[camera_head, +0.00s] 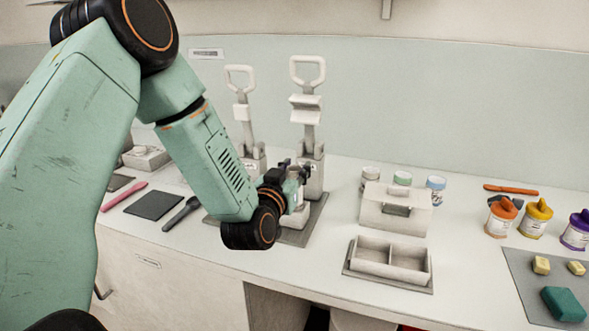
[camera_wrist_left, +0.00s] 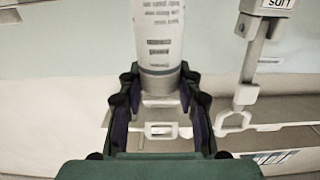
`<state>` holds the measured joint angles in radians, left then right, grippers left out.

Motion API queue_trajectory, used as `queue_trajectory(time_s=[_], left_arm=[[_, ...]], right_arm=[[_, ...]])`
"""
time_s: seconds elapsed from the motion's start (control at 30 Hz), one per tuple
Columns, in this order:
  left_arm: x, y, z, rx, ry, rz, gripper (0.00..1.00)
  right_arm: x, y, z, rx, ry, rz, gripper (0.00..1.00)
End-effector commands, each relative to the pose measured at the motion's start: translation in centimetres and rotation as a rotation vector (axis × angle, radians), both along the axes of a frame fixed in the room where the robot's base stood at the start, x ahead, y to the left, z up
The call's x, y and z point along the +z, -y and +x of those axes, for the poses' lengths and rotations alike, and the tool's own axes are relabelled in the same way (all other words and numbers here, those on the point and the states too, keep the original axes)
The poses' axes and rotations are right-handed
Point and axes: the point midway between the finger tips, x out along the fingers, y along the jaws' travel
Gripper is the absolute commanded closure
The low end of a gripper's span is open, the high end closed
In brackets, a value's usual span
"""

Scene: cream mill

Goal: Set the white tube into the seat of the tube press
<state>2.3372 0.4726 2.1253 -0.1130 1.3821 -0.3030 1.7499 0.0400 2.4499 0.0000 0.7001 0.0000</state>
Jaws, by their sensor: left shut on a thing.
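The white tube (camera_wrist_left: 158,35) with dark print shows in the left wrist view, its lower visible end between my left gripper's fingers. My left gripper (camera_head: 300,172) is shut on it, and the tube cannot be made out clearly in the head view. Two tube presses with loop handles stand on the counter: the right press (camera_head: 307,110) directly behind my gripper, and the left press (camera_head: 241,108) beside it. A press handle (camera_wrist_left: 235,122) also shows in the wrist view. My gripper and wrist hide part of the right press's lower front, so its seat is unclear. My right gripper is out of view.
A lidded box (camera_head: 395,212) and a two-compartment tray (camera_head: 392,258) stand right of the presses. Small jars (camera_head: 403,178) stand behind the box. Coloured bottles (camera_head: 537,218) are at the far right. A dark spatula (camera_head: 181,214) lies left of my wrist.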

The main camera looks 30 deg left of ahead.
Motion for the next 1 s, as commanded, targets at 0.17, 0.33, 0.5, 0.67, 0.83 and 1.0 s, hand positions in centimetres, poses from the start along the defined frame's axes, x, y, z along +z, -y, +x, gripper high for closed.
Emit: queue_trajectory(time_s=[0.17,0.33,0.5,0.67,0.83,1.0], left_arm=[[-0.3,0.0,0.0,0.0,0.001,0.0,1.0],[-0.3,0.0,0.0,0.0,0.001,0.0,1.0],[-0.3,0.0,0.0,0.0,0.001,0.0,1.0],[-0.5,0.0,0.0,0.0,0.0,0.0,1.0],[-1.0,0.0,0.0,0.0,0.001,0.0,1.0],[-1.5,0.0,-0.1,0.0,0.001,0.0,1.0]], right_arm=[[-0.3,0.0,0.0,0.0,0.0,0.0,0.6],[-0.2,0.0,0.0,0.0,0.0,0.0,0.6],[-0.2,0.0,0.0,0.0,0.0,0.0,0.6],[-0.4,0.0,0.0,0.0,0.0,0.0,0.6],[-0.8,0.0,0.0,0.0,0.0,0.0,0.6],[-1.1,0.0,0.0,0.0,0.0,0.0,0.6]])
